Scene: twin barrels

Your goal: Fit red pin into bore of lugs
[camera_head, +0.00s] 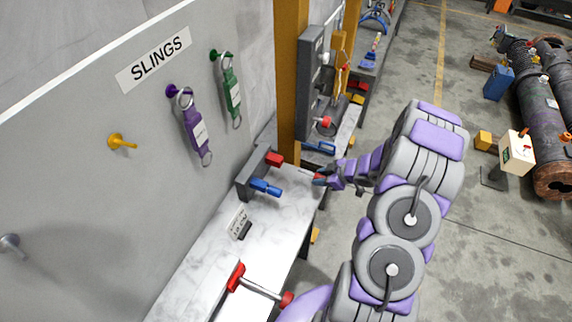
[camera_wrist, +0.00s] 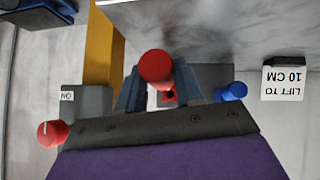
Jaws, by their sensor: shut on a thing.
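My gripper (camera_head: 322,179) is shut on a red pin and holds it out near the bench edge. In the wrist view a red piece with a dark hole (camera_wrist: 169,98) shows between the fingers. I cannot tell which part is the lugs.
A small sign (camera_wrist: 284,82) stands on the white bench (camera_head: 200,275). A yellow post (camera_head: 291,80) and a grey box (camera_head: 309,85) stand behind. Slings hang on the wall at left. Open floor lies right of the bench.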

